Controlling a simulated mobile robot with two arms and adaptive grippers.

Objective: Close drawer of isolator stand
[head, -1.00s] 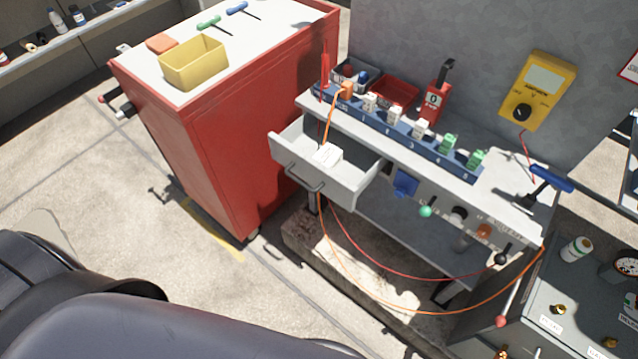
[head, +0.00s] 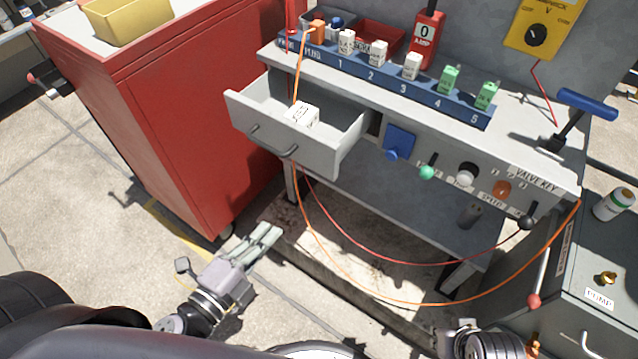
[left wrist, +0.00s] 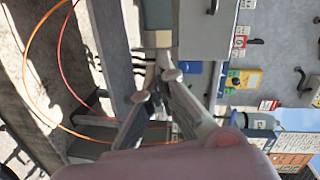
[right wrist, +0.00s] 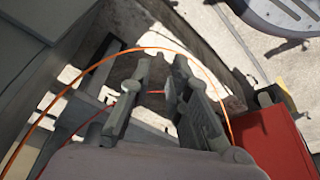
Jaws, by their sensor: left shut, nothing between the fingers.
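The isolator stand (head: 545,185) is a grey bench with a numbered blue strip on top. Its grey drawer (head: 335,160) is pulled out at the left, with a bar handle on the front and a white labelled block (head: 303,114) inside. My left gripper (head: 270,235) is below and left of the drawer front, apart from it; its fingers are together and empty in the left wrist view (left wrist: 158,82). My right gripper (right wrist: 160,70) has its fingers apart with nothing between them in the right wrist view; only part of that arm shows at the head view's bottom edge.
A red cabinet (head: 190,120) with a yellow bin (head: 125,15) stands close left of the drawer. Orange (head: 400,303) and red cables loop below the stand. A grey cabinet (head: 600,270) is at the right. Open concrete floor lies at the left.

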